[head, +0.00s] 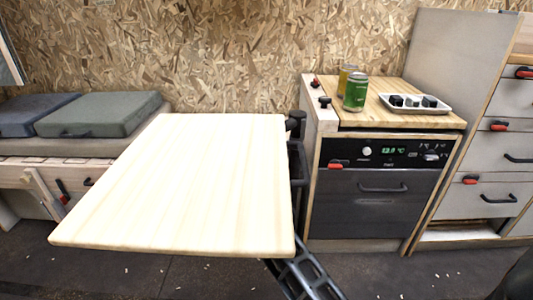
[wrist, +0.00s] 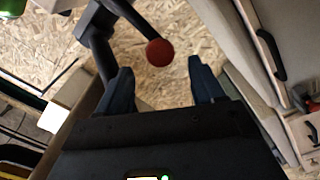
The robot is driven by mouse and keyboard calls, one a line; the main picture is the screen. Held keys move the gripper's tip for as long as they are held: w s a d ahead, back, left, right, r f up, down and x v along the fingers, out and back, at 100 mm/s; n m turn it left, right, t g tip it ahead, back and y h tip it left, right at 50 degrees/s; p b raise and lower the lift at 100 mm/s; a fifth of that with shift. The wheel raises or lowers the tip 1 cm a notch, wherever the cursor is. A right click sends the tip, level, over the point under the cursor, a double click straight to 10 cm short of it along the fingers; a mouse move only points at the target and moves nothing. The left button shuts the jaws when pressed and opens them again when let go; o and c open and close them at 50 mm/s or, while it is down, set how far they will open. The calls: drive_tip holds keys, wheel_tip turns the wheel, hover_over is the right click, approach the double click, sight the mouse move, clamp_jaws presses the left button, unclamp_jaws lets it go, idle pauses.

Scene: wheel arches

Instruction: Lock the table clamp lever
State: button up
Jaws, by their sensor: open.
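The table clamp lever ends in a round red knob (wrist: 160,52) at the top middle of the wrist view. Its black rod (wrist: 136,20) runs up and left from the knob, near a black clamp body (wrist: 97,28). My gripper (wrist: 158,68) is open, its two dark fingers on either side of the knob in the picture. I see no contact, and the depth between fingers and knob is hard to judge. In the head view the pale wooden tabletop (head: 185,185) has black clamp hardware (head: 295,123) at its far right corner. The red knob is not clear there.
Right of the table is a cabinet with an oven (head: 372,185). A green can (head: 355,94) and a white tray (head: 414,110) stand on its top. A drawer unit (head: 490,160) is at the far right, cushions (head: 98,113) at the left. Dark floor lies in front.

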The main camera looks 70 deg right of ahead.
drive_tip(key=x, duration=0.6)
drive_tip(key=shift+w+d+b, duration=0.15)
drive_tip(key=shift+d+b, duration=0.1)
drive_tip(key=shift+b, duration=0.05)
drive_tip(key=shift+c, duration=0.2)
clamp_jaws()
